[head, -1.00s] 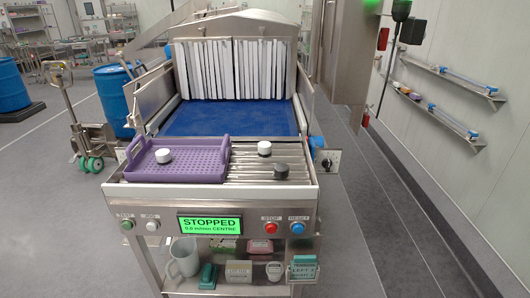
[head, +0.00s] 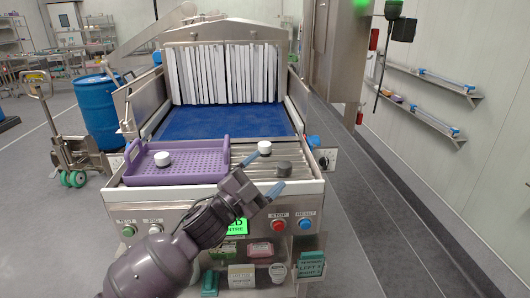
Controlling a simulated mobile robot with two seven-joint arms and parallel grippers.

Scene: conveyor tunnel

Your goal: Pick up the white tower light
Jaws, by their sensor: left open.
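Two small white round pieces show in the head view, and I cannot tell which is the tower light. One white piece (head: 264,148) stands on the metal rollers. The other white piece (head: 162,159) stands in the purple tray (head: 200,176). A dark grey round piece (head: 284,168) is on the rollers, right of and nearer than the first white piece. My left gripper (head: 271,173) is open and empty, over the front of the rollers. Its upper finger points at the white piece on the rollers, and its lower finger is just in front of the dark piece. My right gripper is out of view.
A blue belt (head: 225,122) runs back to a white strip curtain (head: 225,75) under a metal hood. Metal side walls flank it. The front panel has buttons and a green display (head: 236,226), partly hidden by my arm. Several small items sit on a shelf below.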

